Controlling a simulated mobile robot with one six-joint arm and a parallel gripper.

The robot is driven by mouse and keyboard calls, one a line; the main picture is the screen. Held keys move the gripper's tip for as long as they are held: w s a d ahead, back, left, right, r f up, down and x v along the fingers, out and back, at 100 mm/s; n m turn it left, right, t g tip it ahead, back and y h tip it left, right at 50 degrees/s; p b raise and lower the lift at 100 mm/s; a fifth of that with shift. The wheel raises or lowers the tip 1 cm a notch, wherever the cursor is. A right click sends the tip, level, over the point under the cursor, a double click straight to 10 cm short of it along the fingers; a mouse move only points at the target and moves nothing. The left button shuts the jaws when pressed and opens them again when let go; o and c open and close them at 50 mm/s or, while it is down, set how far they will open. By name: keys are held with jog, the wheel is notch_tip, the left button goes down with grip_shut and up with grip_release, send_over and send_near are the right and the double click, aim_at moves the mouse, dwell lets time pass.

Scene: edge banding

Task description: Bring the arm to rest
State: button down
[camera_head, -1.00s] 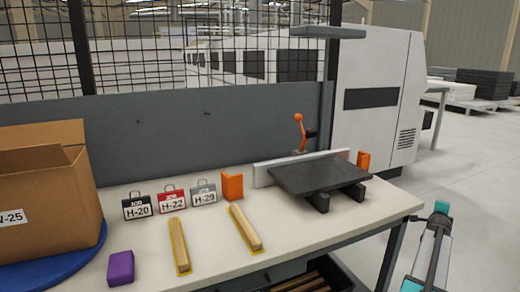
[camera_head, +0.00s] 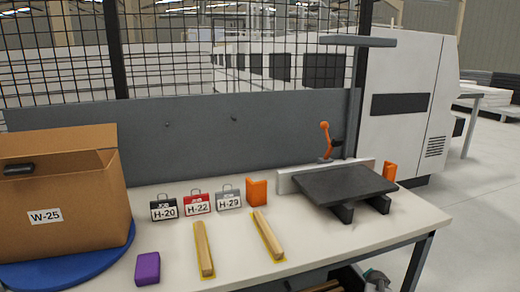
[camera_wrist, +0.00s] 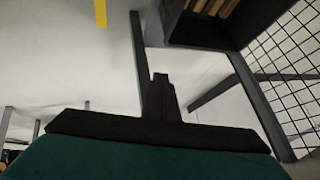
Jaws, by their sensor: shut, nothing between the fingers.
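My gripper (camera_wrist: 162,95) shows in the wrist view as dark fingers closed together, with nothing held between them. It points away from the wide dark wrist plate at the bottom of that view. Past it are the pale floor, dark table legs and a dark bin. In the head view only a small grey and teal piece of my arm (camera_head: 376,280) shows at the bottom edge, low beside the worktable's (camera_head: 330,234) front right leg. The gripper itself is not seen there.
A dark bin (camera_wrist: 192,33) with wooden strips is close to the gripper. On the table are a cardboard box (camera_head: 70,220), job tags (camera_head: 197,204), two wooden strips (camera_head: 266,235), a purple block (camera_head: 148,268) and a black panel (camera_head: 345,184). Floor to the right is clear.

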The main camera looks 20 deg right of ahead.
jog(key=s+a+f+n+g+y+p, duration=0.1)
jog(key=s+a+f+n+y+p, duration=0.15)
jog(key=a, duration=0.85)
jog(key=s+a+f+n+g+y+p, duration=0.1)
jog(key=a+f+n+p, duration=0.2)
jog(key=a, duration=0.9)
jog(key=s+a+f+n+g+y+p, duration=0.1)
jog(key=a+f+n+g+p, duration=0.2)
jog(key=a, duration=0.8)
jog(key=s+a+r+n+g+p, duration=0.1)
jog(key=s+a+n+p, duration=0.1)
jog(key=s+a, duration=0.5)
jog(key=s+a+r+n+g+y+p, duration=0.1)
jog(key=s+a+n, duration=0.3)
jog(key=a, duration=0.5)
jog(key=s+a+r+n+g+y+p, duration=0.1)
jog(key=s+a+r+n+g+p, duration=0.1)
jog(key=s+a, duration=0.6)
jog(key=shift+s+a+r+n+g+p, duration=0.25)
jog(key=shift+s+a+n+g+p, duration=0.15)
jog(key=shift+s+n, duration=0.35)
